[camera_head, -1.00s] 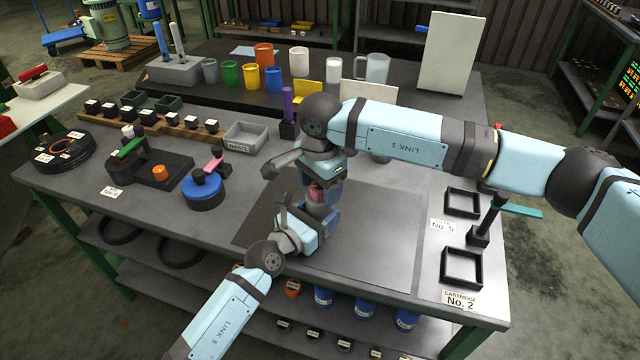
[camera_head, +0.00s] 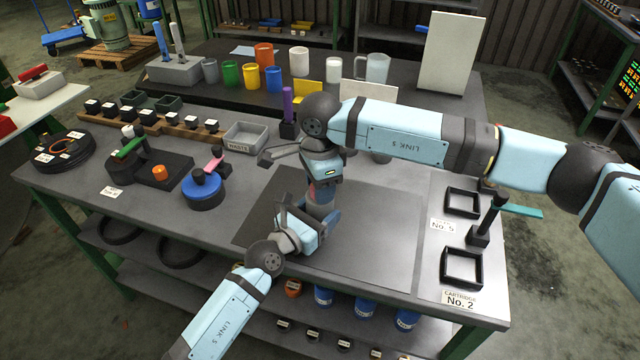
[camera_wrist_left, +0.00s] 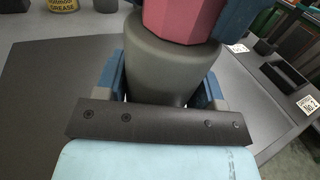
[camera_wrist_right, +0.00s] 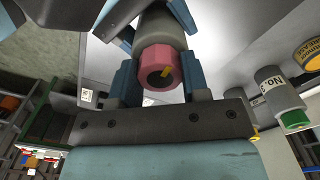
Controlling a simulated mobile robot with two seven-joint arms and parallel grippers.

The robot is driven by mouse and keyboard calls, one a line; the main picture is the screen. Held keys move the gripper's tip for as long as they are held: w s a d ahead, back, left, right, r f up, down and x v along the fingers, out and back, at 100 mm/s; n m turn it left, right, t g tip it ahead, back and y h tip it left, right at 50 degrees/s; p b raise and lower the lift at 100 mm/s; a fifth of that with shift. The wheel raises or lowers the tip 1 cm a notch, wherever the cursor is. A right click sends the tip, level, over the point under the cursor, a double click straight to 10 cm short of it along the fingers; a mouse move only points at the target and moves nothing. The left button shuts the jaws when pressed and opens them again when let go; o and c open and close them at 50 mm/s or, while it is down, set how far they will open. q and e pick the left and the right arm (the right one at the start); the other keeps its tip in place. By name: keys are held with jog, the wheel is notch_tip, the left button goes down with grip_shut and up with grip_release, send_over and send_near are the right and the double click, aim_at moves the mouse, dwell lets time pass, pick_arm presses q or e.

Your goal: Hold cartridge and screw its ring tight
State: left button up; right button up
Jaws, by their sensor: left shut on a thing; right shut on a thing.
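The cartridge has a grey body (camera_wrist_left: 172,68) and a red faceted ring (camera_wrist_right: 158,62) at its upper end. My left gripper (camera_head: 315,208) is shut around the grey body from the front and holds it upright over the dark mat (camera_head: 375,240). My right gripper (camera_head: 322,184) comes from above and is shut on the red ring, with one blue finger on each side in the right wrist view. A yellow mark shows at the ring's dark centre opening. The ring also shows in the left wrist view (camera_wrist_left: 185,18). In the head view the grippers mostly hide the cartridge.
Square black holders (camera_head: 462,268) labelled No. 2 and No. 5 and a post with a teal handle (camera_head: 515,210) stand at the right. A grey waste bin (camera_head: 245,136) and a blue round fixture (camera_head: 203,190) are at the left. The mat around the grippers is clear.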

jog(key=m, duration=0.4)
jog(key=shift+m, duration=0.3)
jog(key=m, duration=1)
jog(key=shift+m, duration=2.7)
jog(key=o, duration=0.9)
jog(key=shift+r, duration=0.1)
